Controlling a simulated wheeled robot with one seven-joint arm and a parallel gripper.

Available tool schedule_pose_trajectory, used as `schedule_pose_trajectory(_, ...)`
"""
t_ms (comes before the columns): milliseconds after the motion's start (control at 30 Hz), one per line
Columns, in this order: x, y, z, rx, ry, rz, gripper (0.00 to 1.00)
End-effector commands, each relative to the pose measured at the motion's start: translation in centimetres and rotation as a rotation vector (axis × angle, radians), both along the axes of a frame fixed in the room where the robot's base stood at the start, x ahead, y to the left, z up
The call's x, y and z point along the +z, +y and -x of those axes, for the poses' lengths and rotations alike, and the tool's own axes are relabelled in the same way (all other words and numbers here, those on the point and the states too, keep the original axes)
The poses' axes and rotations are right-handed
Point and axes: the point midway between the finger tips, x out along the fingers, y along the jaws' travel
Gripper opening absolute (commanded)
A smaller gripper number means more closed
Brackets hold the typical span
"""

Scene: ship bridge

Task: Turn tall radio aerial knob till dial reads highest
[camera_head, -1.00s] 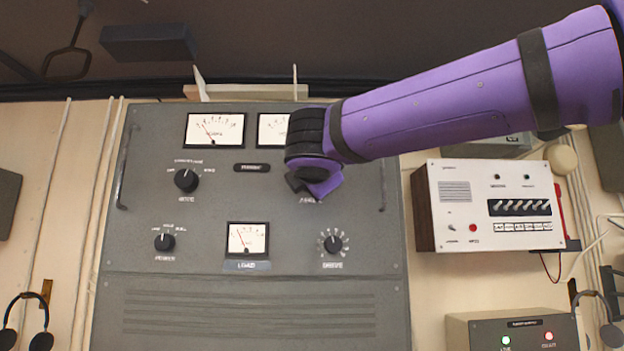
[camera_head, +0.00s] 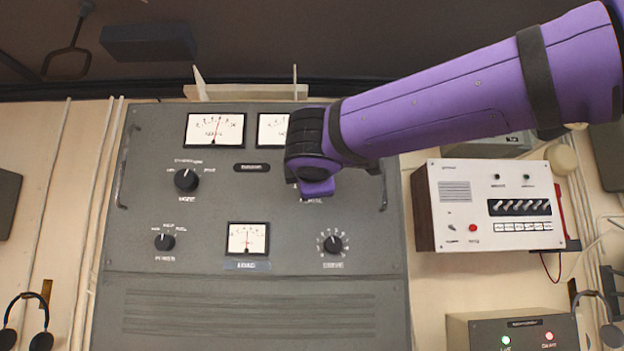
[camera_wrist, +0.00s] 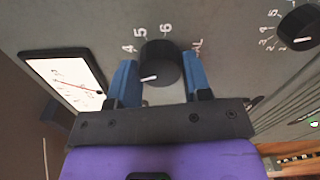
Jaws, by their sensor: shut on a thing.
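The tall grey radio cabinet (camera_head: 260,205) stands against the wall. In the wrist view, the blue fingers of my gripper (camera_wrist: 160,82) are shut on the sides of a black knob (camera_wrist: 162,62). Numbers 4, 5 and 6 and letters ending in "AL" show around it. Its white pointer line points left and slightly down. In the head view, my gripper (camera_head: 316,186) hides this knob. The upper left dial (camera_head: 214,129) has its needle near upright, slightly right. The upper right dial (camera_head: 273,128) is partly covered by my arm; it also shows in the wrist view (camera_wrist: 62,70).
A small load dial (camera_head: 247,238) sits lower on the cabinet, its needle near the middle. Other knobs are at upper left (camera_head: 186,180), lower left (camera_head: 165,242) and lower right (camera_head: 333,244). A white switch panel (camera_head: 492,205) is on the right.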

Motion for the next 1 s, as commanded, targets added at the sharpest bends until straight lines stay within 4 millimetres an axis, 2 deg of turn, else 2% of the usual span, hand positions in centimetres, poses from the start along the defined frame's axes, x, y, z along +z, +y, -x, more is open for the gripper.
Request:
schedule_pose_trajectory(267, -0.1, 0.0, 0.0, 0.000, 0.003, 0.001, 0.21)
schedule_pose_trajectory(300, -0.1, 0.0, 0.0, 0.000, 0.003, 0.001, 0.54)
schedule_pose_trajectory(367, -0.1, 0.0, 0.0, 0.001, 0.002, 0.001, 0.68)
schedule_pose_trajectory(400, -0.1, 0.0, 0.0, 0.001, 0.002, 0.001, 0.71)
schedule_pose_trajectory(767, 0.0, 0.0, 0.6, 0.001, 0.000, 0.000, 0.71)
schedule_pose_trajectory(1000, 0.0, 0.1, 4.4, 0.002, -0.001, -0.001, 0.71)
